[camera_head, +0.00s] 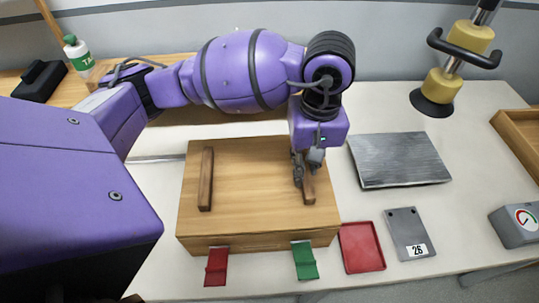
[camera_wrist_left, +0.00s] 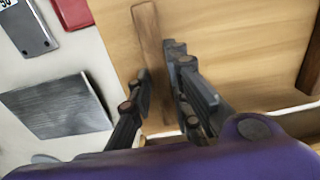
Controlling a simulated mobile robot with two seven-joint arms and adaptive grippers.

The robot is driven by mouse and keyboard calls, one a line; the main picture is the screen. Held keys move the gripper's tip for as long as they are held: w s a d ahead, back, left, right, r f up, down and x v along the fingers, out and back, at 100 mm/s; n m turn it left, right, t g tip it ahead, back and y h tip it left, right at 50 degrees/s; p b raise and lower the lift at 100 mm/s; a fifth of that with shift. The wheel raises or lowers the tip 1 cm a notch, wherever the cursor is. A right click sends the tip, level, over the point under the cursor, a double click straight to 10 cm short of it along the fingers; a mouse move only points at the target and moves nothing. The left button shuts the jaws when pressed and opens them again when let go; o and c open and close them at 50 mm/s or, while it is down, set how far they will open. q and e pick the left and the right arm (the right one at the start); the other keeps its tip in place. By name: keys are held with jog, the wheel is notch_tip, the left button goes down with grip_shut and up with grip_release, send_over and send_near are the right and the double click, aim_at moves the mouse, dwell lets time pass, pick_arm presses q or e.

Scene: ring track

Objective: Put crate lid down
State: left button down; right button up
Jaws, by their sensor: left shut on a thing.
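The crate lid (camera_head: 255,190) is a flat light-wood panel with two darker wooden bars across it. It lies over the wooden crate (camera_head: 215,244), whose front wall shows below the lid's near edge. I cannot tell whether a thin gap stays between lid and crate. My left gripper (camera_head: 306,178) points down and is shut on the lid's right bar (camera_head: 309,190). In the left wrist view the fingers (camera_wrist_left: 160,75) stand on both sides of that bar (camera_wrist_left: 148,35). The left bar (camera_head: 206,180) is free. My right gripper is not in view.
To the right are a red tray (camera_head: 362,248), a grey plate marked 26 (camera_head: 408,235), a metal slab (camera_head: 399,160) and a gauge box (camera_head: 518,224). A yellow-and-black tool (camera_head: 450,65) stands behind.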

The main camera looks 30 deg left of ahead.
pick_arm(q)
jog(key=shift+f, duration=0.3)
jog(key=c, duration=1.6)
grip_release()
jog(key=shift+r, duration=0.1)
jog(key=shift+c, duration=0.2)
notch_tip(320, 180, up, 13)
jog(key=shift+d, duration=0.15)
jog(key=shift+w, duration=0.1)
